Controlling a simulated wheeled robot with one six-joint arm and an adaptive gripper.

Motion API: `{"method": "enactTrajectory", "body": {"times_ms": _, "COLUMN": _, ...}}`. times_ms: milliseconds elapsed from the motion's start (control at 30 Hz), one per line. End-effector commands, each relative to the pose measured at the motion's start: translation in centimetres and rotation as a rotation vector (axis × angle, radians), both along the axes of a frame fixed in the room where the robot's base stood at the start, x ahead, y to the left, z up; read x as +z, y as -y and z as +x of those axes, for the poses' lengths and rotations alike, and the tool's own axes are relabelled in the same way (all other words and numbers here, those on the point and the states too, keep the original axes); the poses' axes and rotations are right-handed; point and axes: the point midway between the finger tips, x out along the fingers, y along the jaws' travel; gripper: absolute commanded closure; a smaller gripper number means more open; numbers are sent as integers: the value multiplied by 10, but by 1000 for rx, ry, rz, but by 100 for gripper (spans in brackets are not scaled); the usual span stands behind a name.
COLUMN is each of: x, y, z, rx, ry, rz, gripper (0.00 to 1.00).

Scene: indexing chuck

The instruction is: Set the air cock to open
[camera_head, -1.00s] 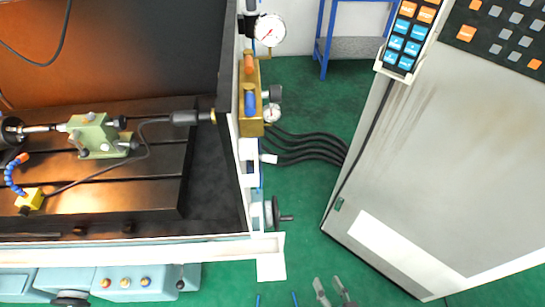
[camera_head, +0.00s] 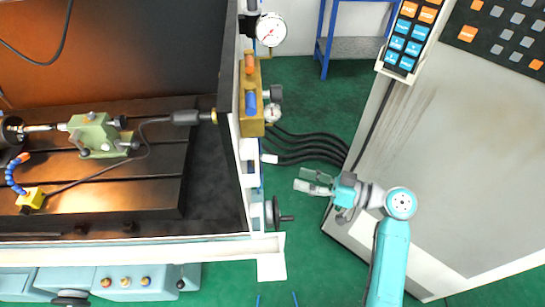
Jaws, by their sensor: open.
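A brass-coloured block (camera_head: 249,122) is mounted on the machine's right-hand frame, with an orange part (camera_head: 249,65) and a blue part (camera_head: 251,102) on it. Gauges sit beside it. A small white fitting (camera_head: 269,158) sticks out to the right below the block. I cannot tell for sure which of these is the air cock, nor its setting. My gripper (camera_head: 303,180) is open and empty, with its fingers pointing left. It is to the right of the frame and below right of the white fitting, apart from both in the picture.
A handwheel with a dark handle (camera_head: 286,218) projects from the frame below my gripper. Black hoses (camera_head: 312,148) run right from near the block to the grey cabinet (camera_head: 450,130). Green floor lies between frame and cabinet. A blue stand (camera_head: 350,45) is at the back.

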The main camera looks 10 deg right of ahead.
Motion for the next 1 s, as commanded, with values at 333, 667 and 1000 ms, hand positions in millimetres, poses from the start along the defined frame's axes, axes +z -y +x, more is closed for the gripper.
{"method": "enactTrajectory", "body": {"times_ms": 333, "x": 55, "y": 21, "z": 4, "rx": 185, "ry": 177, "rz": -15, "gripper": 55}}
{"method": "enactTrajectory", "body": {"times_ms": 667, "x": 56, "y": -17, "z": 16, "rx": 193, "ry": 179, "rz": -15, "gripper": 55}}
{"method": "enactTrajectory", "body": {"times_ms": 1000, "x": 56, "y": -67, "z": 35, "rx": 189, "ry": 179, "rz": -15, "gripper": 55}}
